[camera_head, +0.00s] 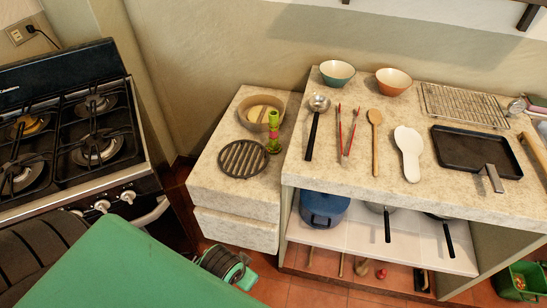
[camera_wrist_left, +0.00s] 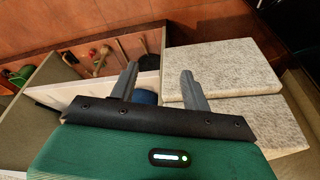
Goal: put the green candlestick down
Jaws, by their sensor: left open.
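The green candlestick (camera_head: 273,133) stands upright on the low stone-topped cabinet (camera_head: 213,178), near its right edge. No gripper touches it. My left gripper (camera_wrist_left: 159,76) shows in the left wrist view with its two fingers spread and nothing between them. It is over the front of the cabinet and shelf, apart from the candlestick. The candlestick is not visible in the left wrist view. In the head view my green left arm comes in at the bottom, and the fingers cannot be made out. My right gripper is not in view.
A round dark trivet (camera_head: 243,158) and a tan bowl (camera_head: 262,113) sit close to the candlestick. The higher counter (camera_head: 335,173) at right holds a ladle (camera_head: 314,125), red tongs (camera_head: 349,134), spoons, bowls and a pan (camera_head: 476,150). A blue pot (camera_head: 322,207) stands below. The stove (camera_head: 70,140) is left.

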